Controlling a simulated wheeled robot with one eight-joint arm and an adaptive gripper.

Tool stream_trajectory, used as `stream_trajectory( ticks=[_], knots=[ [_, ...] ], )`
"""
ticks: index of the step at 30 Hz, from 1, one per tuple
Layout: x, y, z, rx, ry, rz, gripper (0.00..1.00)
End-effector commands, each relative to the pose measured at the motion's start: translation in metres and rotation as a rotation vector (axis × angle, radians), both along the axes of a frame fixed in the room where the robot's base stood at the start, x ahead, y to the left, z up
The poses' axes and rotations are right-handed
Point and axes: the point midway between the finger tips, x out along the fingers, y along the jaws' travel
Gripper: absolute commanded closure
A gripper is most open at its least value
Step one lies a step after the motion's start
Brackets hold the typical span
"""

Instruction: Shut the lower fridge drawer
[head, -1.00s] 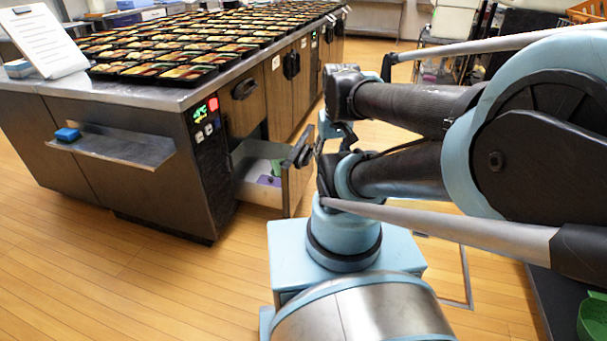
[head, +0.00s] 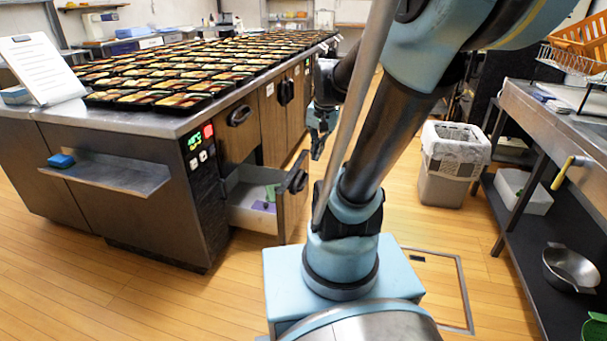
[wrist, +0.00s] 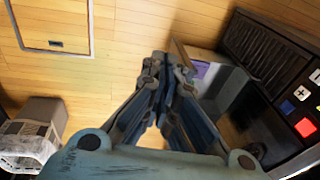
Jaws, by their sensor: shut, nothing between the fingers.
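The lower fridge drawer (head: 250,213) stands open in the head view, pulled out from the wooden-fronted counter. Its white inside holds a purple item and a green item. Its wooden front (head: 293,205) carries a dark handle (head: 298,180). My gripper (head: 318,152) is shut and empty, pointing down, just right of and above the handle in the picture. I cannot tell whether it touches the drawer front. In the wrist view, the shut fingertips (wrist: 163,62) appear beside the brown edge of the drawer front (wrist: 183,53), with the purple item (wrist: 201,70) beyond.
The counter top (head: 175,122) carries many bento trays. A metal shelf (head: 115,175) with a blue sponge (head: 61,160) sticks out from its near side. A bin (head: 447,165) and a steel work table (head: 560,120) stand at the right. Wooden floor lies open between them.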

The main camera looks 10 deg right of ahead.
Motion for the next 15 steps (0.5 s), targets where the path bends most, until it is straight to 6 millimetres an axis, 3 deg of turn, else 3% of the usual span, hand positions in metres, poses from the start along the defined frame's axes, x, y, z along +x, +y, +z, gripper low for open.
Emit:
stream_trajectory(
  ticks=[7,15],
  knots=[
    [0.056,-0.004,0.006,0.063,0.024,-0.189,1.0],
    [0.117,-0.012,-0.001,0.132,0.056,-0.393,1.0]
  ],
)
